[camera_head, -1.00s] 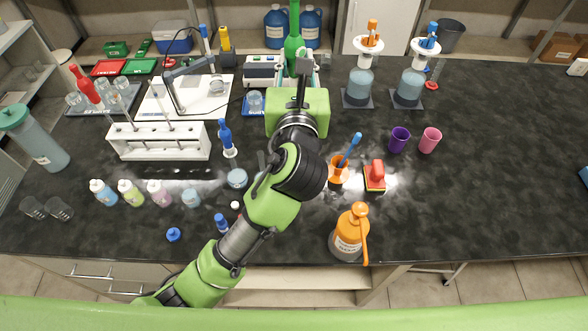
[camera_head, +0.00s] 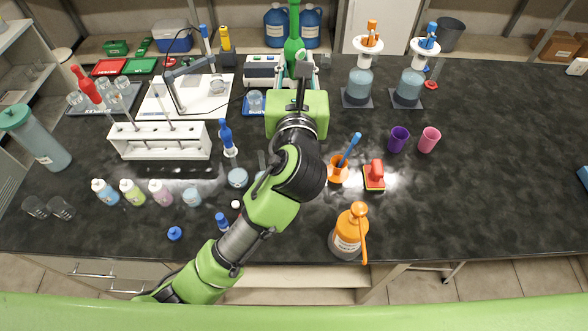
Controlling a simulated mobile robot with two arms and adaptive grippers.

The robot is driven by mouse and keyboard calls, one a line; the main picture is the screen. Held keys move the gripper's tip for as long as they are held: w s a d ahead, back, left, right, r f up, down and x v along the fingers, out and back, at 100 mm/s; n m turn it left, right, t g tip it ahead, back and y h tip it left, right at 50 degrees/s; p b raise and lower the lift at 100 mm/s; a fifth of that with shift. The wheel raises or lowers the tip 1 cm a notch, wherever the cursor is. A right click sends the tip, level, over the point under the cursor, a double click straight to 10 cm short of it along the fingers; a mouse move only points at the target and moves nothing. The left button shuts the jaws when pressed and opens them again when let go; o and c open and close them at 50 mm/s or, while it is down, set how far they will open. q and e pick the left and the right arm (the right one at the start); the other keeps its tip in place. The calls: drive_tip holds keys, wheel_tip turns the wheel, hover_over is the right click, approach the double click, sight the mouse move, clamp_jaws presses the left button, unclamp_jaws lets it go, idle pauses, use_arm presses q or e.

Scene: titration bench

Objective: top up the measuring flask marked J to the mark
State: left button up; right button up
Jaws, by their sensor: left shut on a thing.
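My left arm reaches from the lower left to the back of the bench. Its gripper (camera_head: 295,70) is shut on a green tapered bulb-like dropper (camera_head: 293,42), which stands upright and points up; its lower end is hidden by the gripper. I cannot read a letter J on any vessel, so I cannot tell which is the measuring flask. A small clear vessel (camera_head: 255,101) stands on a blue tray just left of the gripper. A similar blue-topped dropper (camera_head: 226,136) and a red one (camera_head: 86,86) stand further left. My right gripper is not in view.
A white rack (camera_head: 160,144) and a burette-like stand on a white board (camera_head: 185,98) are at left. Several small bottles (camera_head: 130,191) line the front left. An orange bottle (camera_head: 349,233), orange cup (camera_head: 338,169) and two blue-filled dispensers (camera_head: 359,82) are right.

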use_arm(q)
drive_tip(key=shift+f, duration=1)
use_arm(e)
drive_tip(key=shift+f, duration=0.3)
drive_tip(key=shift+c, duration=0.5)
